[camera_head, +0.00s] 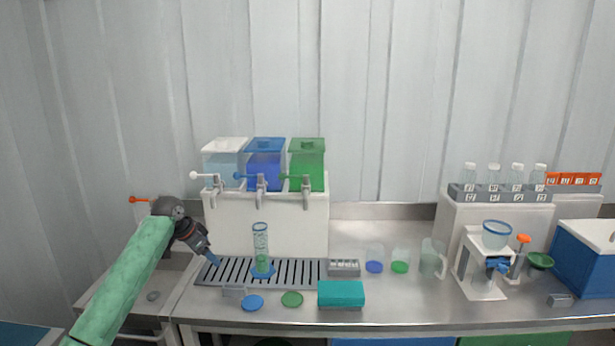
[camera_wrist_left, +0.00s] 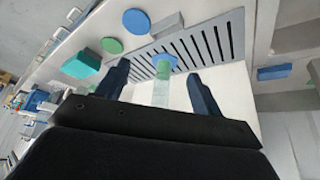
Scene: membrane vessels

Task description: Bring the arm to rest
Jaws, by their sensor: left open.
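My left arm comes in from the left in the head view, its green sleeve slanting up to the wrist. The left gripper (camera_head: 212,261) points down over the left end of the slotted drip tray (camera_head: 300,271). In the left wrist view the left gripper (camera_wrist_left: 158,88) has its two dark fingers wide apart, with nothing held. A clear graduated cylinder (camera_head: 260,240) with a blue foot stands upright on the tray, right of the gripper and apart from it in the head view. In the left wrist view the cylinder (camera_wrist_left: 160,93) appears between the fingers. My right gripper is not in view.
A dispenser (camera_head: 266,222) with white, blue and green tanks and taps stands behind the tray. Blue (camera_head: 253,303) and green (camera_head: 292,299) discs and a teal box (camera_head: 341,294) lie in front. Beakers, a jug (camera_head: 432,258), a filter stand (camera_head: 482,270) and a blue cooler (camera_head: 588,258) stand rightward.

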